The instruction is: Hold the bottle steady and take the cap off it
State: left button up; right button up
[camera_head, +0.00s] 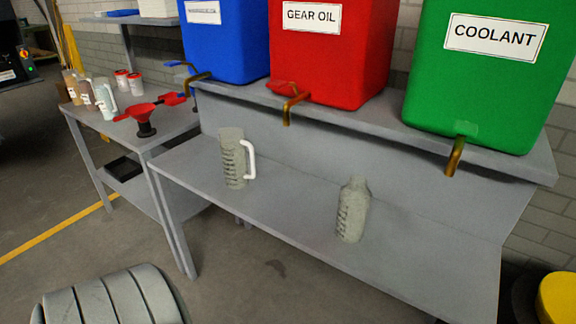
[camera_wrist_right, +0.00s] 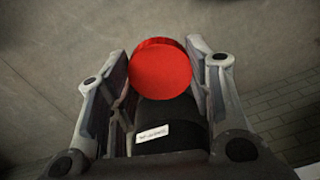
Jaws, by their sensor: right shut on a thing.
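A grey-green bottle (camera_head: 352,210) with a narrow neck stands upright on the lower grey shelf in the head view. I see no cap on its top, and no gripper is near it there. In the right wrist view, my right gripper (camera_wrist_right: 158,62) is shut on a red round cap (camera_wrist_right: 160,68) that sits between its fingers. Where this gripper is relative to the bottle does not show. My left gripper is not in view.
A grey-green pitcher (camera_head: 232,160) with a white handle stands left of the bottle. Blue (camera_head: 222,45), red (camera_head: 325,60) and green (camera_head: 480,80) tanks with brass taps stand above. A red funnel (camera_head: 140,113) and small containers are on the left table (camera_head: 180,130).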

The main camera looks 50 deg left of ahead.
aim_at(355, 199)
jog(key=j+z, duration=0.1)
jog(key=j, duration=2)
